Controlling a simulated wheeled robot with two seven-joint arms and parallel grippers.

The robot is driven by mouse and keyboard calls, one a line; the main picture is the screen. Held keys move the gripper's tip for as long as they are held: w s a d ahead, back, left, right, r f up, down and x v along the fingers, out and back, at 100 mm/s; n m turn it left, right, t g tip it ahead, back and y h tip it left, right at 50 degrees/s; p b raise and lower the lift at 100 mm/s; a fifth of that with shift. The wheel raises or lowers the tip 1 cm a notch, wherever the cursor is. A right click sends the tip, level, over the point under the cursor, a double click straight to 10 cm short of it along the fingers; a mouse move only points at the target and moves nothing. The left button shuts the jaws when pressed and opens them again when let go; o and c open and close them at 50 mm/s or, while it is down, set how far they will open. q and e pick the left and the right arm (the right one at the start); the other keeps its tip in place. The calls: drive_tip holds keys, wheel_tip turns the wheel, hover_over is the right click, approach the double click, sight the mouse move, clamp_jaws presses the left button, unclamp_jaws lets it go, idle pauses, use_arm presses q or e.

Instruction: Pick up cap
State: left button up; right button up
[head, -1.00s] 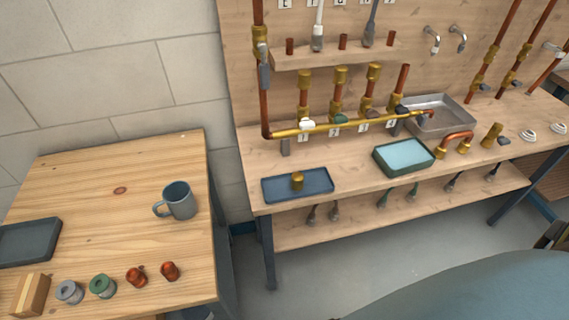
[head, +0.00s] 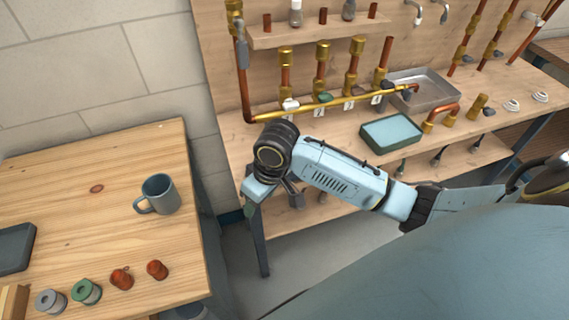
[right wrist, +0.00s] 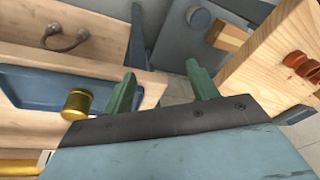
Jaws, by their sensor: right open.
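The cap, a short brass-coloured cylinder (right wrist: 77,103), stands on a blue tray (right wrist: 35,88) in the right wrist view. In the head view my right arm hides both the cap and the tray. My right gripper (right wrist: 160,76) is open, with two green fingers spread apart and nothing between them. In the right wrist view the cap lies left of the left finger, outside the gap and apart from it. My left gripper is in neither view.
A workbench (head: 345,140) carries copper and brass pipework (head: 335,105), a green-rimmed tray (head: 391,132) and a metal basin (head: 425,92). A wooden table (head: 90,205) at left holds a mug (head: 158,195), red fittings (head: 157,270) and spools (head: 86,291). A floor gap separates the two.

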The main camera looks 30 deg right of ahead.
drive_tip(key=w+d+r+m+g+h, duration=0.2)
drive_tip(key=w+d+r, duration=0.6)
drive_tip(key=d+r, duration=0.35)
drive_tip(key=shift+m, duration=0.3)
drive_tip(key=f, duration=0.2)
drive_tip(key=f+b, duration=0.1)
drive_tip(key=f, duration=0.3)
drive_tip(key=shift+a+f+b, duration=0.25)
drive_tip(key=shift+f+b, duration=0.05)
drive_tip(key=shift+f, duration=0.6)
drive_tip(key=f, duration=0.1)
drive_tip(key=f+b, duration=0.1)
drive_tip(key=f, duration=0.3)
drive_tip(key=shift+s+d, duration=0.15)
drive_tip(key=shift+d, duration=0.1)
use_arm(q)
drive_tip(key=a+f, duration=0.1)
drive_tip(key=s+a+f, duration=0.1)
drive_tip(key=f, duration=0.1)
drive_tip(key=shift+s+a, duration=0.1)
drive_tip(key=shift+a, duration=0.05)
use_arm(e)
drive_tip(key=shift+c, duration=0.3)
drive_tip(key=c, duration=1)
